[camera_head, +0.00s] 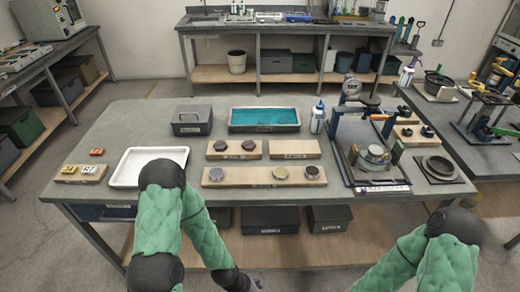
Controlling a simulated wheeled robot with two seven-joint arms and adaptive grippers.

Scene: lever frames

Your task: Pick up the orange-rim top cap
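My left arm comes up in front of the white tray and bends down toward the bottom edge; my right arm is at the lower right.
A white tray (125,180) lies partly behind my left arm. Small orange pieces (97,152) lie at the table's left. A blue-filled tray (264,127), a dark box (192,130) and a bottle (318,118) stand behind. A press-like fixture (374,156) occupies the right.

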